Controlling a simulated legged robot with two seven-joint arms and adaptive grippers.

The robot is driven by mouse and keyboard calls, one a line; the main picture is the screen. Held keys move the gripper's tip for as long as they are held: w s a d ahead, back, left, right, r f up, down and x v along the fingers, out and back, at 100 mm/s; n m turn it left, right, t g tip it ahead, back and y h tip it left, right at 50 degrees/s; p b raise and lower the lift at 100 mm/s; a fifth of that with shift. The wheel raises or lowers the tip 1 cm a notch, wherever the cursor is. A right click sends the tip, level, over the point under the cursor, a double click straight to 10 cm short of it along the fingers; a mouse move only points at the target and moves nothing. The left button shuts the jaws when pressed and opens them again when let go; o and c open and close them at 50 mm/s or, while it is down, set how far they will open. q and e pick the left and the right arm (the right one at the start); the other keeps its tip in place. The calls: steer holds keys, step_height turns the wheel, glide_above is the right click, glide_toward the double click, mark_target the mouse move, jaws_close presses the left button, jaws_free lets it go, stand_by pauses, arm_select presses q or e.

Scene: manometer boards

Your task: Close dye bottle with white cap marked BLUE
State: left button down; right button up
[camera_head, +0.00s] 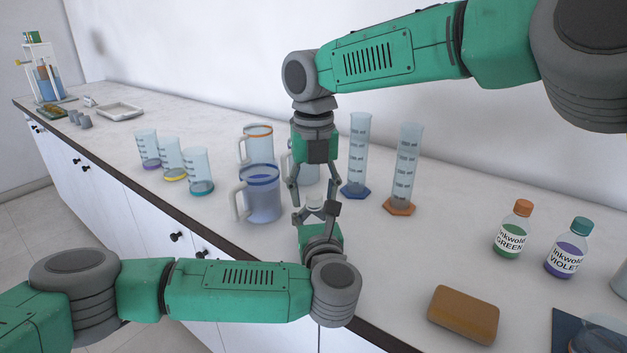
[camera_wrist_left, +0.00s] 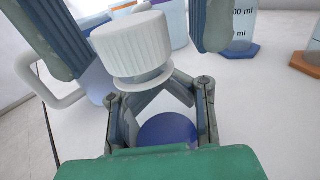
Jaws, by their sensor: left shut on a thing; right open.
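The white ribbed cap (camera_wrist_left: 131,46) sits at the top of a bottle in the left wrist view, with a wider ring under it. The bottle body is mostly hidden, and no BLUE marking is readable. In the head view the cap (camera_head: 314,201) shows small between the two grippers. My left gripper (camera_head: 315,212) is shut on the bottle from the front. My right gripper (camera_head: 313,187) points down above it, open, with one finger on each side of the cap and gaps to it. I cannot tell whether the bottle touches the counter.
A blue-filled jug (camera_head: 262,196) stands close left of the grippers, an orange-rimmed jug (camera_head: 257,146) behind. Tall cylinders (camera_head: 357,155) (camera_head: 405,168) stand right. Green (camera_head: 512,230) and violet (camera_head: 569,249) dye bottles and a brown block (camera_head: 464,313) are farther right.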

jaws_close()
